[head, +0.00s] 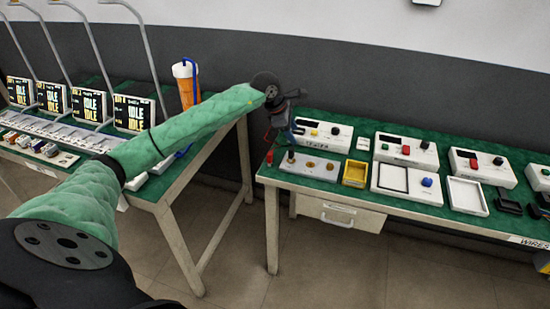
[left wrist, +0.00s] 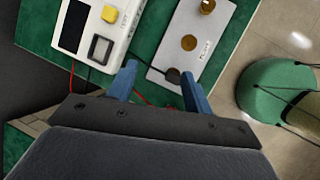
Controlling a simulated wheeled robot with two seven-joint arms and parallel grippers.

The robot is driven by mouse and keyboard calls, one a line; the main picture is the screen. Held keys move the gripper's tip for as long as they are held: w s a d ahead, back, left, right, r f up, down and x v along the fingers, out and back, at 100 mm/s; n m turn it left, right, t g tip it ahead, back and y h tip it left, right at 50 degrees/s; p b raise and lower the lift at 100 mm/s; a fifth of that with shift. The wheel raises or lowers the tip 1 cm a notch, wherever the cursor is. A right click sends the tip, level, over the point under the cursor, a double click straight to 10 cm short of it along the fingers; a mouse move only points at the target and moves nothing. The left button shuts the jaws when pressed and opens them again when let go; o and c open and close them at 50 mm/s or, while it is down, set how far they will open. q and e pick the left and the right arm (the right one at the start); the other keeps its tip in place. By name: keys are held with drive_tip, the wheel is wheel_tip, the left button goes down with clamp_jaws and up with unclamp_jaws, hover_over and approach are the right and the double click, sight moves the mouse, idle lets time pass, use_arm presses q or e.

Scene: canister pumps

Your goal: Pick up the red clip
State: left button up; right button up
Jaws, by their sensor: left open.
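A small red piece (head: 269,157), which may be the red clip, stands at the left front corner of the right table in the head view. It is too small to tell for sure. My left gripper (head: 281,122) is over that table's left end, pointing down. In the left wrist view its two blue fingers (left wrist: 158,76) are apart. A thin red lead (left wrist: 142,98) shows between and beside the fingers. A small dark piece lies between the fingertips, by the edge of a white plate (left wrist: 190,20). No red clip can be made out clearly there. My right gripper is out of view.
A yellow tray (head: 355,174) and several other boxes stand to the right. A gap separates this table from the left one.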

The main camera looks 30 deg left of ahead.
sight(270, 153)
use_arm(q)
drive_tip(key=shift+s+a+f+m+g+y+p, duration=0.1)
drive_tip(key=shift+s+a+f+m+g+y, duration=0.3)
drive_tip(key=shift+s+a+f+g+y, duration=0.45)
drive_tip(key=shift+s+a+f+m+g+y+p, duration=0.15)
drive_tip(key=shift+s+a+f+m+g+y, duration=0.4)
drive_tip(key=shift+s+a, duration=0.6)
drive_tip(key=shift+s+a+f+m+g+y+p, duration=0.1)
drive_tip(key=shift+s+a+f+m+g+y, duration=0.3)
drive_tip(key=shift+s+a+f, duration=0.6)
drive_tip(key=f+p, duration=0.1)
drive_tip(key=f, duration=0.1)
drive_tip(key=d+f+p, duration=0.1)
drive_tip(key=f, duration=0.1)
drive_tip(key=shift+f, duration=0.5)
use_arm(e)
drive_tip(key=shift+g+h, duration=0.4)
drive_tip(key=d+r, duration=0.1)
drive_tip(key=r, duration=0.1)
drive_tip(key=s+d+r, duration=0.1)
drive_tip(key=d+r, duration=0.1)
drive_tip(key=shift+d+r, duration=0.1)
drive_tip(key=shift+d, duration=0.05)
use_arm(q)
drive_tip(key=c, duration=1.1)
drive_tip(key=shift+o, duration=0.2)
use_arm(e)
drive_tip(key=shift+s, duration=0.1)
use_arm(q)
drive_tip(key=shift+w+r, duration=0.1)
